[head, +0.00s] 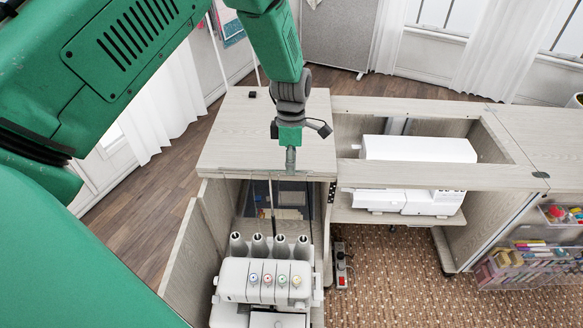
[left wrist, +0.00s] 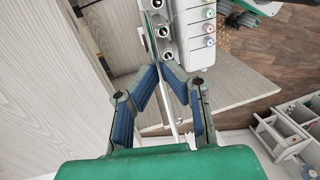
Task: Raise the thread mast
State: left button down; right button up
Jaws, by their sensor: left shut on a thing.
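The white overlock machine (head: 265,280) stands low in the open cabinet bay, with several grey spool posts and coloured dials. The thread mast (head: 272,205) is a thin dark rod rising behind the posts. In the left wrist view, a thin pale rod, which looks like the mast (left wrist: 171,116), runs between my fingers. My left gripper (head: 290,160) hangs over the cabinet top's front edge, above the machine. In the left wrist view, the blue-padded fingers (left wrist: 160,72) converge on the rod and are shut on it. The mast's upper end is hard to make out. My right gripper is not in view.
The wooden cabinet top (head: 240,135) lies behind and below my left gripper. A white sewing machine (head: 415,150) sits in the opening to the right. A foot pedal (head: 341,268) is on the carpet. Clear bins (head: 530,262) stand at the far right.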

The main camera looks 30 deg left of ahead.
pick_arm(q)
jog(key=shift+r, duration=0.25)
jog(key=c, duration=1.7)
grip_release()
jog(key=shift+f, duration=0.15)
jog(key=r, duration=0.4)
jog(key=w+r, duration=0.1)
jog(key=r, duration=0.2)
jog(key=w+a+r, duration=0.1)
jog(key=r, duration=0.3)
jog(key=shift+a+r, duration=0.1)
jog(key=shift+r, duration=0.25)
